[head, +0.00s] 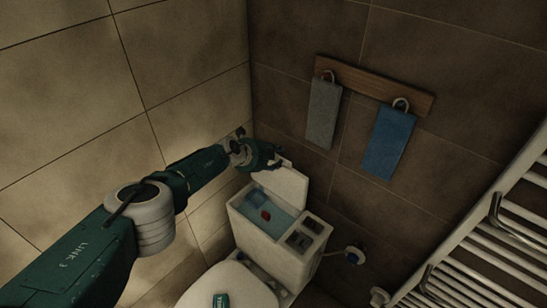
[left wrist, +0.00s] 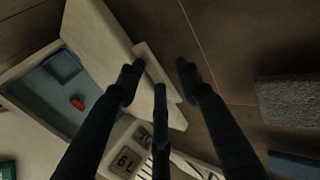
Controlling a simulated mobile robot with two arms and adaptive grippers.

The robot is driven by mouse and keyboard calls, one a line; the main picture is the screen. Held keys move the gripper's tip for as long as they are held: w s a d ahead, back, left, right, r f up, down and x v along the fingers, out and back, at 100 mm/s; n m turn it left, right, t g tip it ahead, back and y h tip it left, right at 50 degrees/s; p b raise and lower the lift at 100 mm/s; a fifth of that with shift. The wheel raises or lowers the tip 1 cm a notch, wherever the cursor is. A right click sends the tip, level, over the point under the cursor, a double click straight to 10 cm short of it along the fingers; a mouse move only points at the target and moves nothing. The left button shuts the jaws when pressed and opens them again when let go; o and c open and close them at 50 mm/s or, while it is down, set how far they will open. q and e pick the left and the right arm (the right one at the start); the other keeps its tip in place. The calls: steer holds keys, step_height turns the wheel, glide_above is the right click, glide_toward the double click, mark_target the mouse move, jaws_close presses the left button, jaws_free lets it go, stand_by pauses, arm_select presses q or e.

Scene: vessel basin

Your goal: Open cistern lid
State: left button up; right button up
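The white cistern (head: 262,243) stands against the wall behind the toilet. Its lid (head: 287,183) is raised on the wall side, tilted up steeply, and the basin inside shows bluish water with a small red object (head: 265,215). My left gripper (head: 272,160) is at the lid's upper edge. In the left wrist view the lid (left wrist: 97,35) lies at the upper left, and the fingers of my left gripper (left wrist: 160,80) are spread apart around a pale lip of the lid. Whether they touch it is unclear. My right gripper is not in view.
A grey towel (head: 322,113) and a blue towel (head: 389,142) hang from a wooden rack (head: 374,86) on the wall to the right. A white towel radiator (head: 490,235) stands at the right. The toilet lid (head: 225,290) carries a small green object (head: 220,300).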

arm_select(q)
steer(key=shift+d+r, duration=0.3)
steer(key=shift+d, duration=0.25)
steer(key=a+v, duration=0.1)
steer(key=v, duration=1.1)
steer(key=shift+f, duration=0.3)
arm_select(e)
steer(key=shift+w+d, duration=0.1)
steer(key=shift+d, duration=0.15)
